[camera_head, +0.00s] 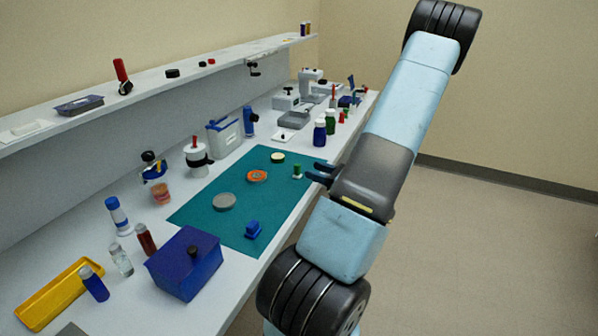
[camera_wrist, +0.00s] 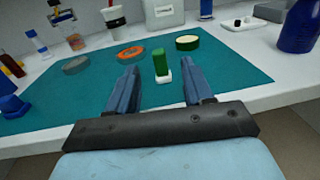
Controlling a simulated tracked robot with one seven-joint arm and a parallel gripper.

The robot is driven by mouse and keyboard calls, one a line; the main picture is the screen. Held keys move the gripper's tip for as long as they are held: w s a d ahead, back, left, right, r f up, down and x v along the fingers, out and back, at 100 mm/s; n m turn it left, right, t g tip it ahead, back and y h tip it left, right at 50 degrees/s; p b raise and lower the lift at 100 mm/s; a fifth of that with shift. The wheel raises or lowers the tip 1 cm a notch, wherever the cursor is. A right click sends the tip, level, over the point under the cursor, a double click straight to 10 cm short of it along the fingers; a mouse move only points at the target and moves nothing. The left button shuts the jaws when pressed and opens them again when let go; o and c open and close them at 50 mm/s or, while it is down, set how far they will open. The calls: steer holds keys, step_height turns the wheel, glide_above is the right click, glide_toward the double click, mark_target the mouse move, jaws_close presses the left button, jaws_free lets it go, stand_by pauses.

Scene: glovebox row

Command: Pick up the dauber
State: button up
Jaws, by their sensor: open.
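The dauber, which I take to be a small green upright cylinder on a white foot (camera_head: 297,172), stands near the right edge of the teal mat (camera_head: 190,212). In the wrist view the dauber (camera_wrist: 160,62) stands upright beyond my gripper, in line with the gap between the fingers. My gripper (camera_head: 310,171) is open and empty, its blue fingers pointing at the dauber from the bench's front side. In the wrist view my gripper (camera_wrist: 158,75) has its fingers well apart, and they do not appear to touch the dauber. Nothing hides the dauber.
On the mat lie a grey disc (camera_head: 224,202), an orange ring-like disc (camera_head: 257,176), a cream-topped green disc (camera_head: 278,157) and a blue block-like item (camera_head: 253,229). Blue (camera_head: 319,133) and green (camera_head: 330,122) bottles stand beyond the mat. A blue lidded box (camera_head: 185,265) stands nearer.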

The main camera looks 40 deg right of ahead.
mark_target(300, 166)
steer(key=shift+x, duration=3.95)
steer(key=shift+c, duration=0.5)
jaws_close()
